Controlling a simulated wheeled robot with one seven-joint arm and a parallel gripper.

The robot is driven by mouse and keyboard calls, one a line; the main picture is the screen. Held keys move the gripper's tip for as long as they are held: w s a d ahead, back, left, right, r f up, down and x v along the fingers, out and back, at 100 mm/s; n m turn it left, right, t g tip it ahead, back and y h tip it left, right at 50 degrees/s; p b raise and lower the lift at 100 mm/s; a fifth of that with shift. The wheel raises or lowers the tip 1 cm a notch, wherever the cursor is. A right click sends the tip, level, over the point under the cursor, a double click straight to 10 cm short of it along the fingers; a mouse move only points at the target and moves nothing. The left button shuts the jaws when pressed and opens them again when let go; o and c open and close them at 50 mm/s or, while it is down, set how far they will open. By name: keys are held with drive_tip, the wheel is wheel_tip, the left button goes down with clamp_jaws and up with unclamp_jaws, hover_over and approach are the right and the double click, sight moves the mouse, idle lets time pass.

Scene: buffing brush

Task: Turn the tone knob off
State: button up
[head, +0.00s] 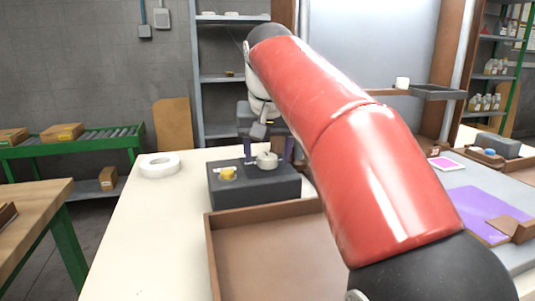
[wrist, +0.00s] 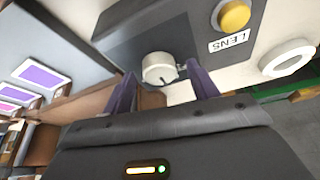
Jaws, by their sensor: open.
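A dark grey box (head: 255,188) stands on the cream table. On its top are a round white knob (head: 267,160) and a yellow button (head: 228,174). In the wrist view the knob (wrist: 158,67) has a small dark mark on its rim, and the yellow button (wrist: 234,15) sits beside a label reading LENS. No label reading tone is visible. My gripper (head: 268,152) is open, pointing down at the box, with its purple fingers on either side of the knob. In the wrist view the fingertips (wrist: 162,78) flank the knob; I cannot tell whether they touch it.
A brown open tray (head: 275,255) lies in front of the box. A white ring (head: 160,165) lies on the table at the left. A purple mat (head: 485,212) is on the right-hand surface. My red arm hides the middle right.

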drive_tip(key=shift+f, duration=0.25)
drive_tip(key=c, duration=1)
drive_tip(key=shift+r, duration=0.1)
drive_tip(key=n, duration=0.1)
drive_tip(key=n+y, duration=0.1)
drive_tip(key=n, duration=0.1)
drive_tip(key=shift+w+d+n+p, duration=0.1)
drive_tip(key=shift+d+n+p, duration=0.2)
drive_tip(key=shift+n, duration=0.1)
drive_tip(key=n+y, duration=0.1)
drive_tip(key=n, duration=0.2)
drive_tip(key=n+g+y, duration=0.1)
drive_tip(key=n, duration=0.1)
drive_tip(key=shift+w+n, duration=0.15)
drive_tip(key=shift+n, duration=0.25)
drive_tip(key=shift+n+g+y, duration=0.3)
